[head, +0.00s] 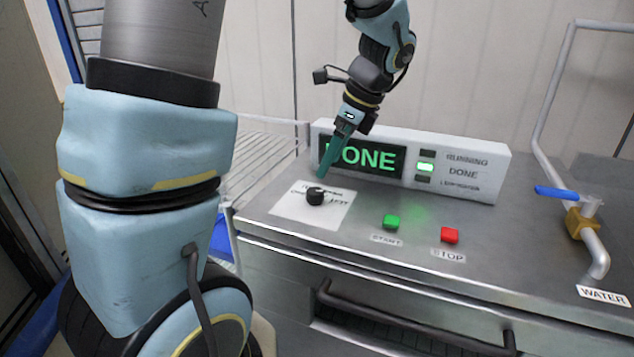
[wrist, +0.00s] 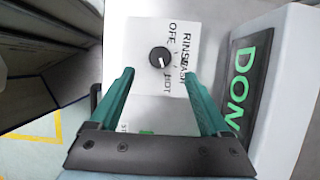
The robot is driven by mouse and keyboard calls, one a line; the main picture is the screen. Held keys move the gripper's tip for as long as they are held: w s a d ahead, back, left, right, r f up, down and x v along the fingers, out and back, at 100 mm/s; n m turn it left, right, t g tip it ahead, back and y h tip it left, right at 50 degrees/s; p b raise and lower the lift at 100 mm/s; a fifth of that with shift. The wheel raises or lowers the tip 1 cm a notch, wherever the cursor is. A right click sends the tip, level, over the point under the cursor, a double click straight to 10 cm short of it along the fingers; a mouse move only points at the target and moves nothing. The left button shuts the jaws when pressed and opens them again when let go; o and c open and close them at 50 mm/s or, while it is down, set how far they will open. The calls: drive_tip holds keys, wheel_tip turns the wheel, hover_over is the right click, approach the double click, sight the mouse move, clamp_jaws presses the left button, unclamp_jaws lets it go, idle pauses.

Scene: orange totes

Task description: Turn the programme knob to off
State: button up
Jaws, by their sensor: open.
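The programme knob (head: 315,196) is a small round black dial on a white label plate (head: 335,211) on the grey metal top. In the wrist view the knob (wrist: 159,58) lies just beyond the fingertips, roughly centred between them, with OFF, RINSE, WASH and HOT printed around it. A short white mark shows on the knob, but I cannot tell for sure which word it points to. My gripper (head: 326,168) has teal fingers and is tilted down above and behind the knob. In the wrist view my gripper (wrist: 157,75) is open and empty.
A white display box (head: 480,177) reading DONE stands behind the plate, with its DONE lamp lit green. A green START button (head: 391,222) and a red STOP button (head: 450,236) are to the right. A water pipe with a blue valve handle (head: 556,192) is at far right.

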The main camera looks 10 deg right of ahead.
sight(315, 191)
drive_tip(key=x, duration=0.8)
drive_tip(key=shift+p, duration=0.3)
clamp_jaws()
